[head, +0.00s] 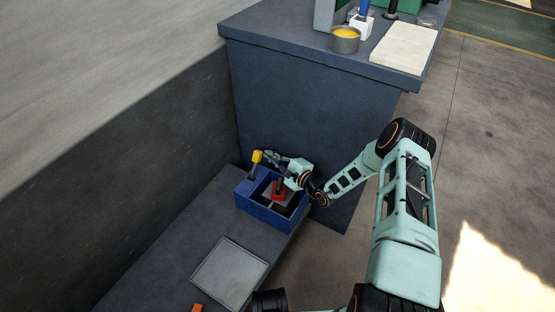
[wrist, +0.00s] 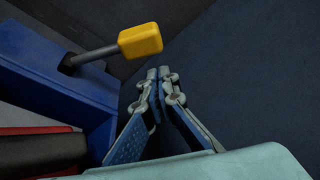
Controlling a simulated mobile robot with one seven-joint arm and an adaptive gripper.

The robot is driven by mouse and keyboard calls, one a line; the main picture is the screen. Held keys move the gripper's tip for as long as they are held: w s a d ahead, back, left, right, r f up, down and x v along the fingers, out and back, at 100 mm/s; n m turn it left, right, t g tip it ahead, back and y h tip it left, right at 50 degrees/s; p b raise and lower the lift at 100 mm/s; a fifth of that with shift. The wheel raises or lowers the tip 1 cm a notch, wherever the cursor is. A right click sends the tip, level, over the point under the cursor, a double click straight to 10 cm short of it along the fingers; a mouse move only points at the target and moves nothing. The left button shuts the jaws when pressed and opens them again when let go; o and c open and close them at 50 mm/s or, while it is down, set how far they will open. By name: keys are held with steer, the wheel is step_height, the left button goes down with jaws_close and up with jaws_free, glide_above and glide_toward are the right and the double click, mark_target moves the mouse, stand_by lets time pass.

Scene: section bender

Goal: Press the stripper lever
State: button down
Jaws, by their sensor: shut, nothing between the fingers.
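The stripper lever is a grey rod with a yellow block grip (head: 257,156) that rises from the left back part of a blue box-shaped fixture (head: 272,214). In the wrist view the yellow grip (wrist: 140,40) is at the top middle, its rod slanting down left to the blue wall (wrist: 50,70). My gripper (head: 268,155) is shut and empty, just right of the yellow grip in the head view. In the wrist view my fingertips (wrist: 158,74) are together below and right of the grip, with a visible gap between them. Depth between them is hard to judge.
Inside the fixture is a red part (head: 279,189). A flat grey tray (head: 229,272) lies on the low dark bench in front. A tall dark cabinet (head: 310,110) stands close behind, carrying a can of yellow stuff (head: 344,38) and a pale slab (head: 404,48).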

steer(key=shift+s+a+r, duration=0.4)
steer(key=shift+s, duration=0.25)
